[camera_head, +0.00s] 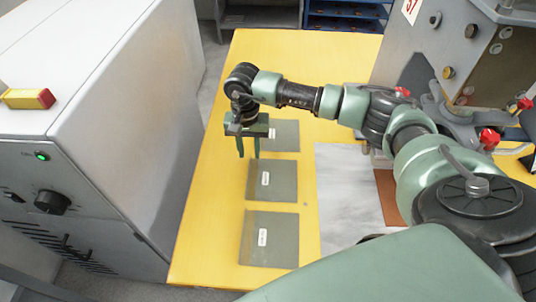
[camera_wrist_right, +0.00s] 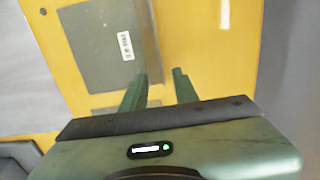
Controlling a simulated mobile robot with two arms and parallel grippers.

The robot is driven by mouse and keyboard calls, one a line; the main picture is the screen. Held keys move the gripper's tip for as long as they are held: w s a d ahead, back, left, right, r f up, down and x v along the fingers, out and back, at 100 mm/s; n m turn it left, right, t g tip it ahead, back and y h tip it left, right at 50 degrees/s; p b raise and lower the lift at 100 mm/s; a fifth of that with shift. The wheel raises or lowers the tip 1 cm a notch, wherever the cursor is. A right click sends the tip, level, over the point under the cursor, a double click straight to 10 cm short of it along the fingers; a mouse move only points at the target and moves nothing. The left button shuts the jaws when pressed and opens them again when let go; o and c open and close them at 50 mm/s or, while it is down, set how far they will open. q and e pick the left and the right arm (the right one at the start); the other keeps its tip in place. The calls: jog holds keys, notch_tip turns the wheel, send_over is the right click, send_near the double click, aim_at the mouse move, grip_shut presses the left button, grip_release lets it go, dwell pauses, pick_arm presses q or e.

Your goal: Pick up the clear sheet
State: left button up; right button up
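Three grey-green, see-through-looking sheets with small white labels lie in a column on the yellow table: a near sheet (camera_head: 280,240), a middle sheet (camera_head: 283,181) and a far sheet (camera_head: 285,135). My right gripper (camera_head: 249,154) points down at the left edges of the far and middle sheets, its fingers apart and empty. In the right wrist view, the gripper (camera_wrist_right: 160,74) shows a gap between its fingers, close to the edge of a labelled sheet (camera_wrist_right: 95,45). I cannot tell whether a finger touches it. My left gripper is not in view.
A pale grey streaked panel (camera_head: 345,215) lies right of the sheets, with a brown strip (camera_head: 387,195) beside it. A grey machine (camera_head: 408,45) with knobs stands at the right. A white cabinet (camera_head: 130,120) stands left. The yellow table (camera_head: 215,215) is bare along its left side.

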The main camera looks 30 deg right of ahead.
aim_at(249, 162)
notch_tip(249, 162, down, 4)
jog(key=shift+w+r+p, duration=0.1)
jog(key=shift+w+p, duration=0.05)
jog(key=shift+p, duration=0.4)
jog(key=shift+f, duration=0.55)
grip_shut()
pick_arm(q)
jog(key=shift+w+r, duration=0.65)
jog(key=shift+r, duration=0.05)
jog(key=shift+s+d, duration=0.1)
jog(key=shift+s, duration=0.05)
